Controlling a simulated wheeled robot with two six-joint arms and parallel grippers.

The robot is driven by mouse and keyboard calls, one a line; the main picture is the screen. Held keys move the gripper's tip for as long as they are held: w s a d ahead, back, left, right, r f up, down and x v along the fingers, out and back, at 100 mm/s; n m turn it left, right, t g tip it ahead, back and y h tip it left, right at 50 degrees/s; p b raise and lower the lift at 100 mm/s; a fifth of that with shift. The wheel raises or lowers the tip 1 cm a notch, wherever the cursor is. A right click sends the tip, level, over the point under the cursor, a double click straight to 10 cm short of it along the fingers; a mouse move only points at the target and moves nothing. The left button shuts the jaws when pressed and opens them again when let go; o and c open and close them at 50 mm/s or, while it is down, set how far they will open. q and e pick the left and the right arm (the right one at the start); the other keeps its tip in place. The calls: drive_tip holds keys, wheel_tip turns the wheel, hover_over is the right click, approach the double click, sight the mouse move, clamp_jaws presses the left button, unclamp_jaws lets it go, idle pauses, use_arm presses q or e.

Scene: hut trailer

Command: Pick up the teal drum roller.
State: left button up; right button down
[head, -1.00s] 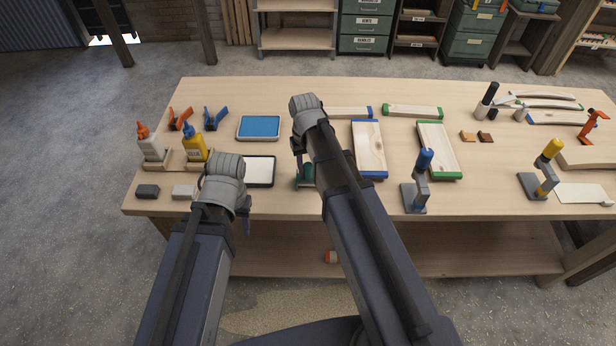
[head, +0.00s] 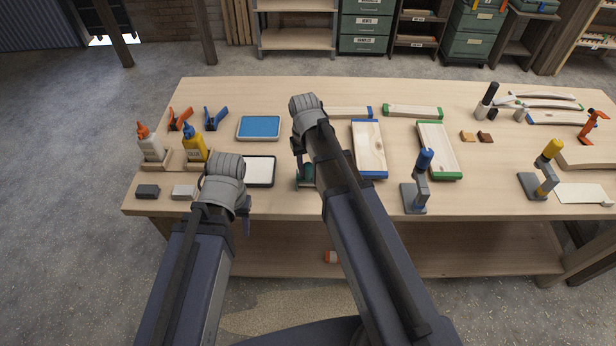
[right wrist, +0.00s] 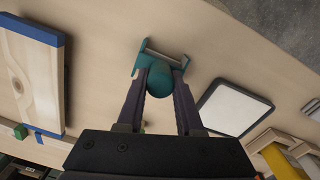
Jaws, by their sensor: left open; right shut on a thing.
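The teal drum roller (right wrist: 160,76) shows in the right wrist view, between the fingertips of my right gripper (right wrist: 162,82). The fingers are shut on its rounded teal part, and its wider teal frame with a pale bar lies beyond them, close to the bench top. In the head view only a bit of the teal roller (head: 305,174) shows beside my right arm, which hides the rest. My left gripper (head: 246,222) is open over the front left edge of the bench and is mostly hidden by its own wrist.
A white-topped tray (head: 262,171) lies left of the roller, and a blue pad (head: 259,127) lies behind it. A blue-ended board (head: 369,149) lies to the right. Glue bottles (head: 195,142) stand at the left. A blue-handled tool (head: 424,160) stands upright further right.

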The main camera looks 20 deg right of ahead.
drive_tip(key=shift+r, duration=0.1)
wheel_tip(320, 180, up, 10)
drive_tip(key=p, duration=1)
drive_tip(key=c, duration=1.1)
unclamp_jaws()
clamp_jaws()
